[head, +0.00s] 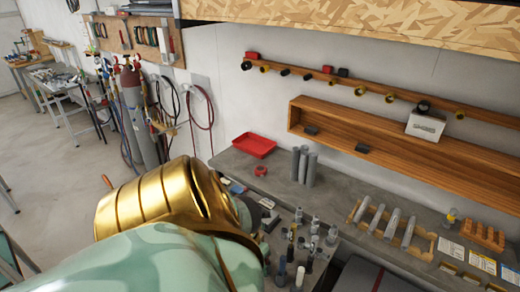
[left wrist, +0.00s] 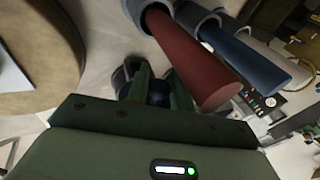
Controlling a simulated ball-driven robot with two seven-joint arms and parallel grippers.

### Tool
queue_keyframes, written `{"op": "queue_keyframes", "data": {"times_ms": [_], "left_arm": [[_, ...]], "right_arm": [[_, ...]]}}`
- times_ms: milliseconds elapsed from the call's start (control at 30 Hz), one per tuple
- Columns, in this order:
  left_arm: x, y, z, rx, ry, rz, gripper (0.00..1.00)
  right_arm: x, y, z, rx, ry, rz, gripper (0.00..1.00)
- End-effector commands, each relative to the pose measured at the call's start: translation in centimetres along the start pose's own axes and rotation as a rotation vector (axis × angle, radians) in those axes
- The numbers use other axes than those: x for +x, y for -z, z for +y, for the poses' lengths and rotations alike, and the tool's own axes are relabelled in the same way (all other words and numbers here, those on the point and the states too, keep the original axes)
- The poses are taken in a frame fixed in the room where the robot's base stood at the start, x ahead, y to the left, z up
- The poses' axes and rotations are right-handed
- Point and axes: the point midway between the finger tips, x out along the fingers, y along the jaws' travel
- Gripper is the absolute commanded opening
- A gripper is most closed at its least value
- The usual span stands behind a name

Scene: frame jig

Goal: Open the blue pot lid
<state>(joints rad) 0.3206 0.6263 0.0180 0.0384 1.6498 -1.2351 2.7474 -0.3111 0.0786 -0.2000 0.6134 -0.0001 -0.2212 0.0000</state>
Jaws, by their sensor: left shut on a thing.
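My left gripper (left wrist: 155,88) shows in the left wrist view, its two green fingers shut on a small dark thing. The thing is mostly hidden between the fingers, and I cannot tell whether it is the blue pot lid. To its right are a thick red cylinder (left wrist: 192,60) and a blue cylinder (left wrist: 250,62), each coming out of a grey collar. I cannot make out a blue pot for sure in either view. In the head view my gold and pale green arm covers the lower left and hides the gripper. My right gripper is not in view.
A grey workbench (head: 335,185) runs along the wall with a red tray (head: 254,145), upright grey cylinders (head: 304,166) and a wooden rack (head: 390,232) of grey rods. Several small fittings crowd the bench near my arm. A wooden shelf (head: 400,150) hangs above.

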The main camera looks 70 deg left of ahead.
Motion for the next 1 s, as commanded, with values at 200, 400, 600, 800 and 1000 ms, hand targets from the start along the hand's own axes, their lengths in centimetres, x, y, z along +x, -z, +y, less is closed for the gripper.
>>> {"op": "queue_keyframes", "data": {"times_ms": [200, 400, 600, 800, 1000], "left_arm": [[-0.1, -0.2, -0.1, 0.001, 0.002, -0.003, 0.0], [-0.1, -0.2, -0.1, 0.001, 0.001, -0.004, 0.43], [-0.1, -0.1, -0.1, 0.001, 0.001, -0.003, 0.43], [-1.9, -0.1, -0.2, 0.001, 0.0, -0.004, 0.43], [-6.8, -0.1, -0.3, 0.001, 0.0, -0.005, 0.43]], "right_arm": [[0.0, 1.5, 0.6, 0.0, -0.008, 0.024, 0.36], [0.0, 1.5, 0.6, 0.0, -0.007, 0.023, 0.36], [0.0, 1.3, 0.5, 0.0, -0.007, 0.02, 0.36], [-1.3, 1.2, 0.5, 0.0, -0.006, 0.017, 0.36], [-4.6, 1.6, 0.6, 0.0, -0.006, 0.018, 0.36]]}}
